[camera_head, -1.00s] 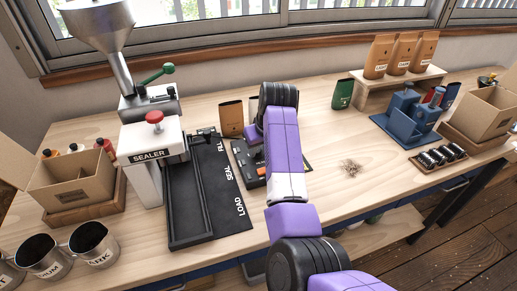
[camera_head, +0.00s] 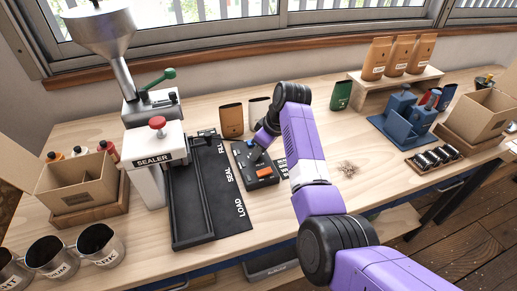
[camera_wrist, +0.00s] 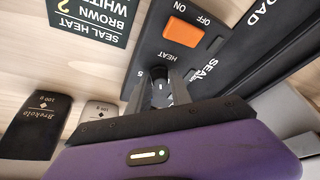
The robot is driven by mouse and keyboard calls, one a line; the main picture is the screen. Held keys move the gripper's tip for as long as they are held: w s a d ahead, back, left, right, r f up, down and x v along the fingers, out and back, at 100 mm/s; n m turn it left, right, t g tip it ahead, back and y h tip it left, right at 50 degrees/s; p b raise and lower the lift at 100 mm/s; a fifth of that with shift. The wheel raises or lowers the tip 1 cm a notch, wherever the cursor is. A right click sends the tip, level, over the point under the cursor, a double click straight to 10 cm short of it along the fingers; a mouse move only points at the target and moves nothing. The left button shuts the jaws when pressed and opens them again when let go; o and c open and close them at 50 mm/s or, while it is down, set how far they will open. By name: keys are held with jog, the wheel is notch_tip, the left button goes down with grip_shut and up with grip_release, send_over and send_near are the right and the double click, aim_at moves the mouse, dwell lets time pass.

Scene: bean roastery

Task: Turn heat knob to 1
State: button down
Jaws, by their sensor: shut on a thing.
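The black control box (camera_head: 262,180) lies on the table right of the sealer, with an orange ON/OFF switch (camera_head: 264,172). The box and orange switch (camera_wrist: 183,30) also show in the wrist view. My gripper (camera_wrist: 160,88) points at the box, its two fingers shut around the dark heat knob (camera_wrist: 160,94) beside the HEAT label. A digit 5 shows left of the fingers; the other dial marks and the knob's pointer are hidden, so I cannot read its setting. In the head view my gripper (camera_head: 255,154) is small at the box's far part, and the knob is hidden.
A dark seal-heat card (camera_wrist: 93,14) lies near the box. The sealer (camera_head: 152,160) and its black track (camera_head: 185,215) stand left. A brown bag (camera_head: 231,121) and a white bag (camera_head: 259,109) stand behind.

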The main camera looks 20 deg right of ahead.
jog(key=n+y+b, duration=0.1)
jog(key=n, duration=0.1)
jog(key=shift+w+d+n+g, duration=0.1)
jog(key=shift+n+g, duration=0.3)
jog(key=shift+n+g+y+b, duration=0.3)
jog(key=shift+n+g+b, duration=0.2)
jog(key=shift+n+b, duration=0.85)
jog(key=shift+n, duration=0.45)
jog(key=c, duration=1.2)
grip_release()
jog(key=v, duration=0.7)
jog(key=shift+d+r, duration=0.1)
jog(key=shift+r, duration=0.3)
